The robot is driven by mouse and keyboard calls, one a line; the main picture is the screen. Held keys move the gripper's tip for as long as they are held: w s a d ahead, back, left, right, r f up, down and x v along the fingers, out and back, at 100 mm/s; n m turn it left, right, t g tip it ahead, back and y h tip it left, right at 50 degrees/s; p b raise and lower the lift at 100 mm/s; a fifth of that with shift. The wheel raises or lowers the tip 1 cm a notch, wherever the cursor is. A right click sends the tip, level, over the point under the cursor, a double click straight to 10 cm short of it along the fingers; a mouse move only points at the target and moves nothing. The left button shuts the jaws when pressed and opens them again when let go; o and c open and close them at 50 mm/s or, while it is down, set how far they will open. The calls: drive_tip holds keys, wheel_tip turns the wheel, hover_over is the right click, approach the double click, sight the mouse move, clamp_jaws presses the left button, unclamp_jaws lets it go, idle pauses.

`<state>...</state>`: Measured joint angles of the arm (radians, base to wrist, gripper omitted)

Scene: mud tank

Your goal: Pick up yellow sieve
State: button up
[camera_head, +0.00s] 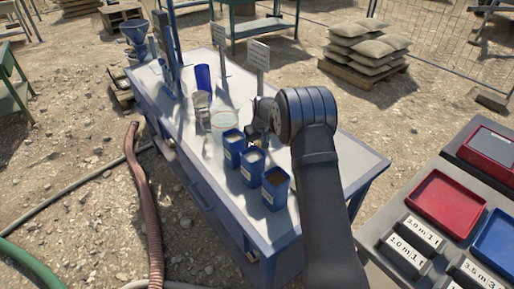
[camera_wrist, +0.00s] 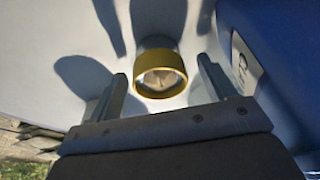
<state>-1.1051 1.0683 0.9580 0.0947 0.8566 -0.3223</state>
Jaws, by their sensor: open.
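The yellow sieve (camera_wrist: 143,84) shows in the wrist view as a round yellow rim with a pale brownish inside. It sits on the light tabletop, between and slightly beyond the tips of my gripper (camera_wrist: 162,66). The two fingers are apart, one on each side of it, and nothing is held. I cannot tell whether either finger touches the rim. In the head view, my gripper (camera_head: 262,116) is low over the table behind the blue containers, partly covered by my own arm. I cannot make out the sieve there.
A blue container (camera_wrist: 285,70) with a white label is close to the right finger. In the head view, blue containers (camera_head: 275,190) line the near edge of the white table (camera_head: 205,165). A clear round vessel (camera_head: 223,121) and sign stands (camera_head: 258,57) are also close by.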

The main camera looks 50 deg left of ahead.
drive_tip(key=shift+f, duration=0.1)
drive_tip(key=c, duration=1.1)
